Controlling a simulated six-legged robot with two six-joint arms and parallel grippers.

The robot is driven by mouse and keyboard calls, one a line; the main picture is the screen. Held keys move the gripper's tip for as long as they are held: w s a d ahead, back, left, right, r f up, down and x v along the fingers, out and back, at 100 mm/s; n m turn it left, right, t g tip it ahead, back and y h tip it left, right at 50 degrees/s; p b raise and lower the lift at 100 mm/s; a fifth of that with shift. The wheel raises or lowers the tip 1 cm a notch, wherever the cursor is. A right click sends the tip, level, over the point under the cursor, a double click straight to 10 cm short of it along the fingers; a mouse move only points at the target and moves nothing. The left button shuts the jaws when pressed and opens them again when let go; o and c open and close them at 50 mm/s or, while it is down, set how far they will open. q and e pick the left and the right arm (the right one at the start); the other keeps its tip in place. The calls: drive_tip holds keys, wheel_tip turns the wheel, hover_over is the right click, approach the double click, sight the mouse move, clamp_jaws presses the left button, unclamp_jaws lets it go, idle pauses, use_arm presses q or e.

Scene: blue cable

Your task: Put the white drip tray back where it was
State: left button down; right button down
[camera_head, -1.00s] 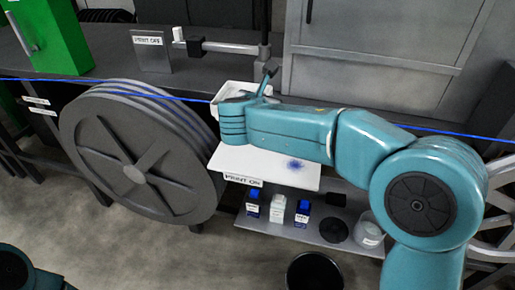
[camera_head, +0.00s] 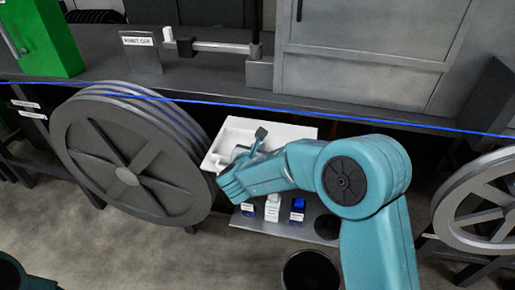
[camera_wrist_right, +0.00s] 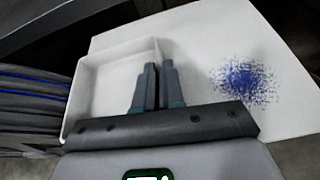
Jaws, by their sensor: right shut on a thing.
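The white drip tray (camera_head: 222,150) is a shallow, open-topped box to the right of the big grey reel. In the right wrist view the tray (camera_wrist_right: 105,95) lies left of my fingers, with its right wall between or right at them. My right gripper (camera_wrist_right: 159,68) is shut on that wall; it also shows in the head view (camera_head: 245,148), partly covered by its own wrist. A white board (camera_wrist_right: 205,40) with a blue speckled spot (camera_wrist_right: 243,80) lies right of the tray. My left gripper is out of view; only a bit of that arm shows at bottom left.
The grey reel (camera_head: 128,175) stands close left of the tray. A blue cable (camera_head: 350,117) runs across, above the tray in the picture. Small bottles (camera_head: 272,208) stand on a lower shelf (camera_head: 280,228). A black bin (camera_head: 311,270) is on the floor.

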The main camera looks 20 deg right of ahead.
drive_tip(key=shift+f, duration=0.15)
drive_tip(key=c, duration=1.3)
unclamp_jaws()
drive_tip(key=shift+o, duration=0.2)
